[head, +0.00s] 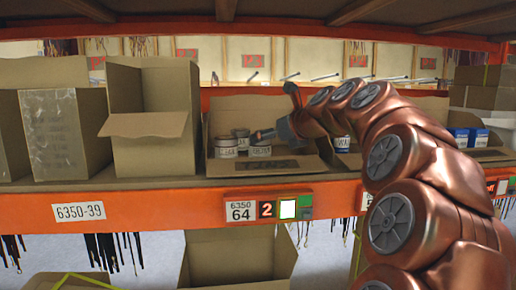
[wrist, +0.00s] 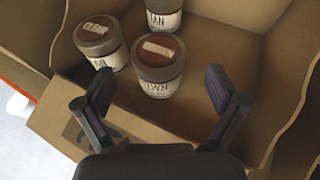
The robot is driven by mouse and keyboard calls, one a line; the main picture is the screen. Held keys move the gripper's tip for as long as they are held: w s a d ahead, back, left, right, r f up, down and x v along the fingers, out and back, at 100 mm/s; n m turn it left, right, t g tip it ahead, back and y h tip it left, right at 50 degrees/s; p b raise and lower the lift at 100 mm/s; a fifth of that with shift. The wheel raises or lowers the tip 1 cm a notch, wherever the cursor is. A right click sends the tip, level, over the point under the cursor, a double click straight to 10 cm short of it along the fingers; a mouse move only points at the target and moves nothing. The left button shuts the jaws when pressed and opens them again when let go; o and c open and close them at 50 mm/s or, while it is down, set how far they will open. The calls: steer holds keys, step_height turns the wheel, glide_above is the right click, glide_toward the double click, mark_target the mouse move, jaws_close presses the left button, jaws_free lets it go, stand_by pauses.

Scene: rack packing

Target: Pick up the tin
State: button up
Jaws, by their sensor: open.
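Several small tins with brown lids stand in a shallow cardboard box on the shelf. In the wrist view, the tin marked "OWN" (wrist: 158,66) is nearest the middle, upright, just beyond my fingertips. A tin with a "CLEAR" lid (wrist: 100,44) stands to its left, and another tin (wrist: 156,16) stands behind, cut by the top edge. The head view shows tins at the box's left side (head: 226,147). My gripper (wrist: 164,88) is open and empty, its fingers spread on either side of the near tin's lower part. In the head view my gripper (head: 268,134) reaches in from the right.
The shallow box (head: 262,166) has a low front flap. A taller open carton (head: 152,150) stands to its left. Blue-and-white containers (head: 468,137) lie to the right. The orange shelf beam (head: 150,204) runs below. The box's right side is bare in the wrist view.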

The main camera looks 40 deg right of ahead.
steer(key=p+x, duration=0.1)
steer(key=x, duration=0.3)
steer(key=shift+r, duration=0.2)
steer(key=shift+w+f, duration=0.2)
steer(key=shift+w, duration=0.2)
steer(key=shift+c, duration=0.3)
steer(key=c, duration=1.3)
steer(key=shift+o, duration=0.2)
